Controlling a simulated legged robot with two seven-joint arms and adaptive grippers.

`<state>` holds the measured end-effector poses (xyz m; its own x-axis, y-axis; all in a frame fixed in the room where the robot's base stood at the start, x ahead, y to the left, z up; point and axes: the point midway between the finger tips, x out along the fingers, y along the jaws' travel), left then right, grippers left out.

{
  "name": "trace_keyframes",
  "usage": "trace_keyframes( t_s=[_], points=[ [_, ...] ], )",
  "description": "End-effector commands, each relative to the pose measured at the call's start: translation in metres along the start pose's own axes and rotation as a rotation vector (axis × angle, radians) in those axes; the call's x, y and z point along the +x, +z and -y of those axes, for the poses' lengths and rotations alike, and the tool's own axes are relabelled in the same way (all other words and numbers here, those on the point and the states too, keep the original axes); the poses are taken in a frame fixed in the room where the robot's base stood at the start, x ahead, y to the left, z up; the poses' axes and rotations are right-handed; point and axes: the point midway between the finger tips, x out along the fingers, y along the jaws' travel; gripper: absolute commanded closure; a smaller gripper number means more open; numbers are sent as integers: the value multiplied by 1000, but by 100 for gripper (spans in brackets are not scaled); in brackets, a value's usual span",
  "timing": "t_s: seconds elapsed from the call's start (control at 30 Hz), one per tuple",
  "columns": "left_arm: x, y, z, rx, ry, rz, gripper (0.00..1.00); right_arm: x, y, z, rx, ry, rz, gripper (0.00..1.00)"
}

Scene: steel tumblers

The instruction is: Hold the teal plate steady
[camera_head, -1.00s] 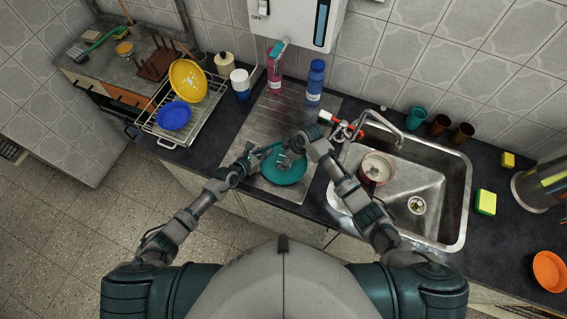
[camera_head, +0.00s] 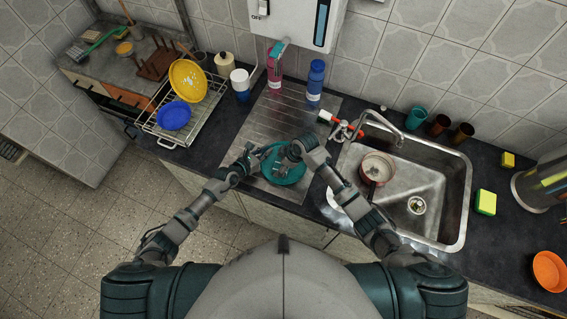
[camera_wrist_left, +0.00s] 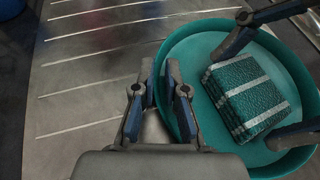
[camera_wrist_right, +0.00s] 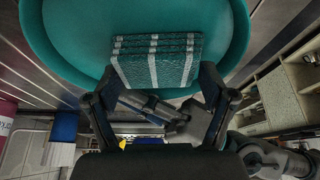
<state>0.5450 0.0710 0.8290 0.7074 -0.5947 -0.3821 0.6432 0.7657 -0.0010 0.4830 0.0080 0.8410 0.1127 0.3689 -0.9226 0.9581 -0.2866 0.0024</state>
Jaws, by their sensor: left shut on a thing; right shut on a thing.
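The round teal plate (camera_head: 285,176) is over the ribbed drainboard left of the sink. My left gripper (camera_head: 260,153) is shut on its rim; in the left wrist view the fingers (camera_wrist_left: 160,80) close around the edge of the plate (camera_wrist_left: 192,48). My right gripper (camera_head: 288,158) is shut on a folded teal cloth with white stripes (camera_wrist_left: 250,92), held against the plate's upper face. In the right wrist view the cloth (camera_wrist_right: 155,65) sits between the fingers, in front of the plate (camera_wrist_right: 75,35). Both grippers partly cover the plate in the head view.
A sink (camera_head: 435,190) with a pot (camera_head: 376,168) lies to the right. A pink bottle (camera_head: 275,68) and a blue bottle (camera_head: 315,85) stand behind. A dish rack (camera_head: 155,125) with yellow and blue plates is to the left. The drainboard (camera_head: 285,115) behind the plate is clear.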

Motion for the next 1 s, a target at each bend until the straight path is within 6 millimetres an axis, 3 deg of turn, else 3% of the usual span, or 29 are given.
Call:
trace_keyframes(
  t_s=[0.17, 0.6, 1.0],
  points=[
    [0, -3, 0, 1, 0, -5, 100, 2, 4, -1, 3, -3, 9, 45],
    [0, -2, 0, 1, 0, -4, 100, -2, 12, -34, 5, -2, 12, 45],
    [0, -2, 0, 1, 0, -4, 100, -4, 11, -35, 3, -2, 10, 45]
  ],
)
